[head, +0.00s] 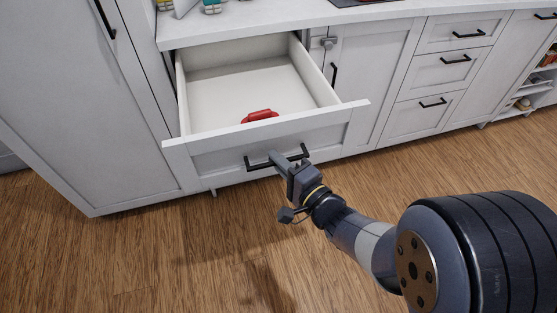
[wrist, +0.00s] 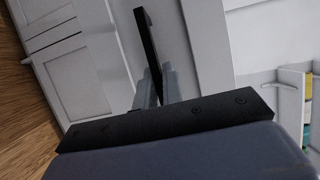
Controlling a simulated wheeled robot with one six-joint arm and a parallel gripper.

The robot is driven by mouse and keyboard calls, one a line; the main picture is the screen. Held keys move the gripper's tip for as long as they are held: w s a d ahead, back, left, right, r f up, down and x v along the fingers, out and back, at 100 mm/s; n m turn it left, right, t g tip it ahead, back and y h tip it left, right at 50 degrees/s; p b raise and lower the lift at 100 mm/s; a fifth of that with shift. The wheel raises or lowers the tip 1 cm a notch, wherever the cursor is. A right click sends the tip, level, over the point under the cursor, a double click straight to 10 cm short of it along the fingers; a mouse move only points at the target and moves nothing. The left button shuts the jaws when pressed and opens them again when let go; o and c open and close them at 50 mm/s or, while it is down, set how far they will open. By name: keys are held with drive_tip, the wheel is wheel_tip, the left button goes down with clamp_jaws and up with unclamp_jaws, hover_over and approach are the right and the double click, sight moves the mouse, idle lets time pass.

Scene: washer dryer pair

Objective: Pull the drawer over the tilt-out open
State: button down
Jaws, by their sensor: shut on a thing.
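A white drawer (head: 215,148) under the counter stands pulled well out, with its white interior in view from above. Its black bar handle (head: 297,154) runs across the front panel. My gripper (head: 277,158) is shut on this handle near its middle. In the wrist view the gripper fingers (wrist: 154,88) pinch the black handle (wrist: 147,38). A red object (head: 260,116) lies inside the drawer close behind its front panel. I cannot make out a tilt-out front below; the open drawer hides most of that area.
A tall white cabinet (head: 75,100) stands directly left of the drawer. A cabinet door (head: 365,75) and a stack of smaller shut drawers (head: 440,75) are to the right. The white countertop (head: 270,20) is above. The wooden floor (head: 150,250) in front is clear.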

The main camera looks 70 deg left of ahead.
drive_tip(key=c, duration=1.5)
unclamp_jaws()
drive_tip(key=v, duration=1)
drive_tip(key=shift+w+d+f+p, duration=0.1)
drive_tip(key=shift+w+d+p, duration=0.1)
drive_tip(key=shift+d+p, duration=0.15)
drive_tip(key=x, duration=1.1)
drive_tip(key=shift+b, duration=0.35)
drive_tip(key=shift+a, duration=0.1)
